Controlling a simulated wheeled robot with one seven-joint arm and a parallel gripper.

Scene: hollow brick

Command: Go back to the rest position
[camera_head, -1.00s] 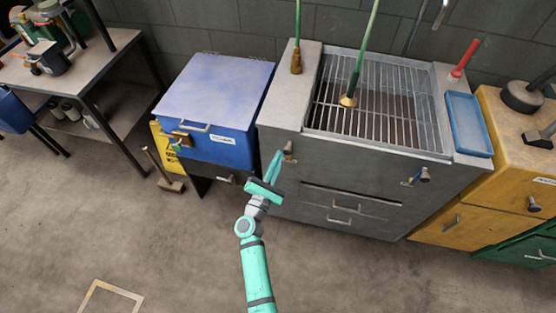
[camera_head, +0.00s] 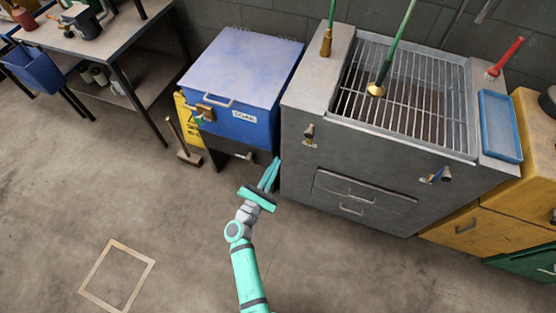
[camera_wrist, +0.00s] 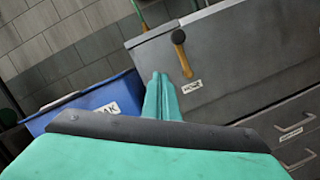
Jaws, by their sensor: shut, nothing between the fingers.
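My gripper (camera_head: 271,172) is teal and sits at the end of my raised arm, in front of the gap between the blue chest and the grey cabinet. Its fingers are together with nothing between them. In the wrist view the closed fingers (camera_wrist: 162,97) point toward the grey cabinet's front (camera_wrist: 225,60), just left of a knob with a wooden handle (camera_wrist: 181,54). I cannot tell how far the fingertips are from the cabinet. No rest position is marked in view.
The grey cabinet (camera_head: 300,180) with a grate top stands at right, the blue chest (camera_head: 235,145) left of it. A broom (camera_head: 187,153) leans near the chest. A workbench (camera_head: 120,50) stands at upper left. Open floor surrounds a square outline (camera_head: 147,275) at lower left.

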